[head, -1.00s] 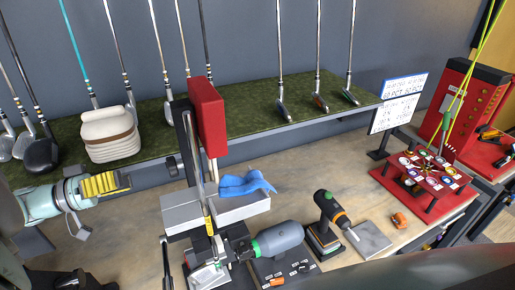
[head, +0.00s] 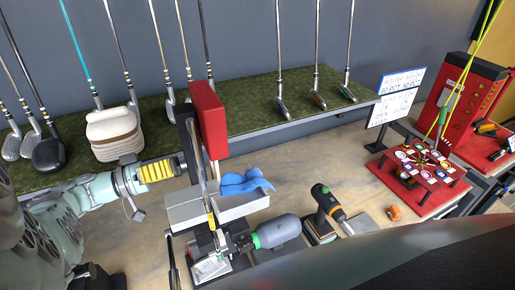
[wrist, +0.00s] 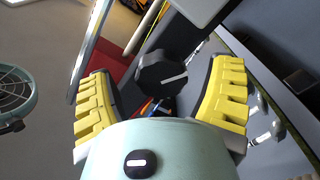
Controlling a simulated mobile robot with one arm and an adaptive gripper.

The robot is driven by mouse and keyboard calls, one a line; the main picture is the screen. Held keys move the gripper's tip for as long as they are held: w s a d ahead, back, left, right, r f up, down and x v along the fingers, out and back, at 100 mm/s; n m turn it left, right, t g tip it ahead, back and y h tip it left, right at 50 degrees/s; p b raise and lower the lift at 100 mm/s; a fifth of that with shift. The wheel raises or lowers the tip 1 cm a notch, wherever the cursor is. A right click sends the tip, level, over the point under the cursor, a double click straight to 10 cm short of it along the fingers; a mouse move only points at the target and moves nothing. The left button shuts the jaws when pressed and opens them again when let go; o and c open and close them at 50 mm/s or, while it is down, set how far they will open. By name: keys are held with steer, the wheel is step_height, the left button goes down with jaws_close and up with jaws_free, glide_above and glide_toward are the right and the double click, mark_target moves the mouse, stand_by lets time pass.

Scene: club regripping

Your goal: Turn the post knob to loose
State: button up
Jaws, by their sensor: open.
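The post knob (wrist: 161,73) is a black, many-sided dial with a white pointer line, which in the wrist view runs from its middle toward the right. The post (head: 208,120) is an upright with a red block on top, behind the blue cloth. My gripper (head: 180,166) reaches from the left, just left of the post. In the wrist view its two yellow fingers (wrist: 163,70) stand wide apart, one on each side of the knob, with gaps visible. The fingers do not appear to touch it. In the head view the knob is hidden by the gripper.
A drill (head: 328,207) and a red stand (head: 420,180) are to the right.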

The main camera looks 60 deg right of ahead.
steer(key=shift+s+d, duration=0.3)
steer(key=shift+d, duration=0.15)
steer(key=c, duration=1.2)
steer(key=shift+a, duration=0.1)
